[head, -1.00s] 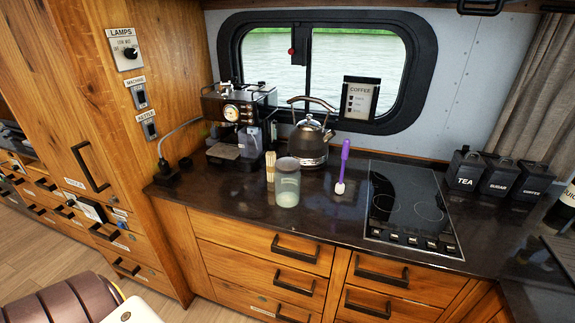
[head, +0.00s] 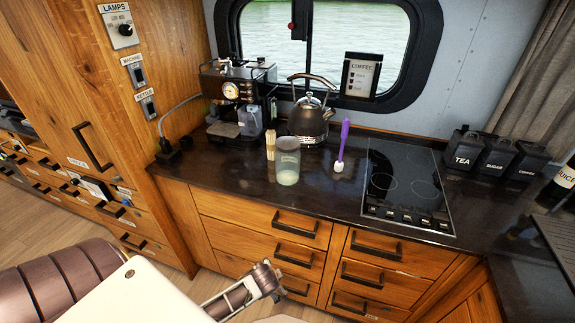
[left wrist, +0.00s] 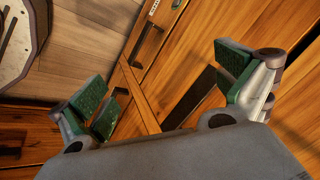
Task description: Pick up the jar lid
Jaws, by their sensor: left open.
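A glass jar (head: 287,172) stands upright on the dark counter in the head view. It has a pale lower part and a greyer top; I cannot make out a separate lid on it. My left gripper (head: 268,282) is low in front of the drawers, below the counter edge and well apart from the jar. In the left wrist view its green-padded fingers (left wrist: 168,92) are spread wide with nothing between them, facing wooden drawer fronts. The jar does not show in the wrist view. My right gripper is not in view.
A purple-handled brush (head: 342,148) stands right of the jar, with a kettle (head: 309,122) and coffee machine (head: 238,100) behind. A cooktop (head: 405,185) lies further right, near dark canisters (head: 494,157). The counter's front edge (head: 270,197) lies between gripper and jar.

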